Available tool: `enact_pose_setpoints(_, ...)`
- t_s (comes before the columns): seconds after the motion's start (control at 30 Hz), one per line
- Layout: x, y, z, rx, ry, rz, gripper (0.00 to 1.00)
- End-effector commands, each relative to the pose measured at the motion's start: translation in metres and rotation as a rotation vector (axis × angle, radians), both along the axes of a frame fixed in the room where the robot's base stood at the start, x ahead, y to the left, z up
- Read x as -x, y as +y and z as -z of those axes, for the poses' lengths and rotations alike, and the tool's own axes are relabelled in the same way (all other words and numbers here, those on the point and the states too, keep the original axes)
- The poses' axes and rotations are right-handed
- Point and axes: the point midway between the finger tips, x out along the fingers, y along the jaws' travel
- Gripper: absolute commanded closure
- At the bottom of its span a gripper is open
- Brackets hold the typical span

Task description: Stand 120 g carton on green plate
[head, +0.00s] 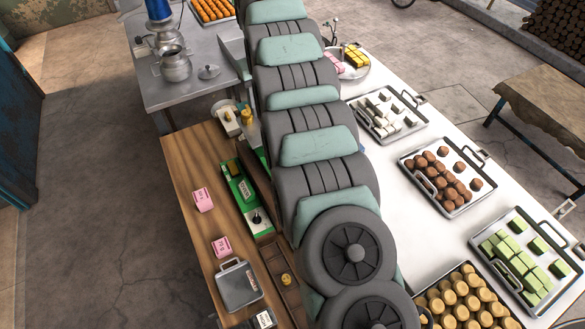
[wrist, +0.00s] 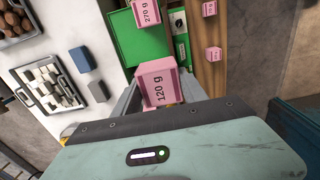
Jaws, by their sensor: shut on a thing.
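In the wrist view my gripper (wrist: 158,100) is shut on the pink carton marked 120 g (wrist: 155,88). The carton is held above and in front of the green plate (wrist: 130,45), overlapping its lower edge in the picture. Whether it touches the plate cannot be told. Another pink carton, marked 270 g (wrist: 147,12), shows at the top edge against the plate and is cut off by the frame. In the head view my arm hides the gripper, the held carton and the plate.
The green scale body (head: 243,198) lies on the wooden table (head: 185,165). Two smaller pink cartons (head: 202,199) (head: 221,246) stand left of it. Trays of sweets (head: 448,180) line the white counter. A blue block (wrist: 82,58) shows in the wrist view.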

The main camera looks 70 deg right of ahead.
Motion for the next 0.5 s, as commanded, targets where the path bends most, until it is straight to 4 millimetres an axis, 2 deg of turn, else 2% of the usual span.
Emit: enact_pose_setpoints(0.5, 0.0091, -0.006, -0.0058, -0.001, 0.001, 0.01, 0.95)
